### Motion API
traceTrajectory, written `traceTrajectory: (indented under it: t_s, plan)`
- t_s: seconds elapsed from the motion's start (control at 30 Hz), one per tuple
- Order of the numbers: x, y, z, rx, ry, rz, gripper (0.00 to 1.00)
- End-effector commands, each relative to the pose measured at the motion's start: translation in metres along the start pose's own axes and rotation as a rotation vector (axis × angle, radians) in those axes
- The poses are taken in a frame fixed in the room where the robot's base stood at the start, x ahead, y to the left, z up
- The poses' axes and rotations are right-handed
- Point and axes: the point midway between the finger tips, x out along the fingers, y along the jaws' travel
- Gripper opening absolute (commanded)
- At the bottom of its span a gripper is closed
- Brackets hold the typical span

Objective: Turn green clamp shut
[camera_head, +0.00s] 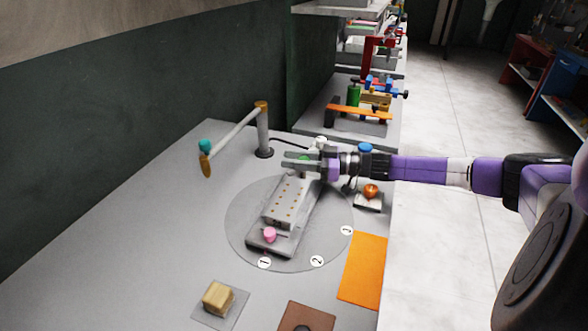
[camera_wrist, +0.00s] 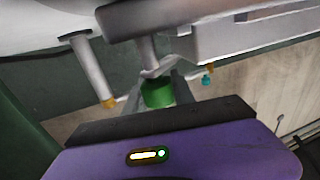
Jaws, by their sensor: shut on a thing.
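The green clamp (camera_head: 304,159) is at the far end of the grey perforated press block (camera_head: 287,203) on the round turntable plate (camera_head: 240,232). In the wrist view the green clamp (camera_wrist: 158,93) shows as a short green cylinder between my fingers. My gripper (camera_head: 300,160) reaches in from the right and is shut on the green clamp, hiding part of it. A pink clamp (camera_head: 270,234) stands at the near end of the press block, apart from my gripper.
A post with a slanted bar (camera_head: 235,128) and teal knob (camera_head: 205,145) stands behind left. An orange round object (camera_head: 370,191) sits on a small plate right of the turntable. An orange mat (camera_head: 362,268), a yellow block (camera_head: 217,296) and a brown plate (camera_head: 305,317) lie in front. The left table is clear.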

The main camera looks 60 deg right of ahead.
Motion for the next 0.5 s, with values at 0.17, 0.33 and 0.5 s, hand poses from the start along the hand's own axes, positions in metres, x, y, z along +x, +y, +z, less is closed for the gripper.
traceTrajectory:
  t_s: [0.17, 0.33, 0.5]
  plan:
    - [0.001, -0.003, 0.008, -0.006, -0.004, -0.170, 0.00]
    - [0.000, -0.008, 0.009, -0.006, -0.004, -0.330, 0.00]
    - [-0.002, -0.012, 0.008, -0.005, -0.003, -0.479, 0.00]
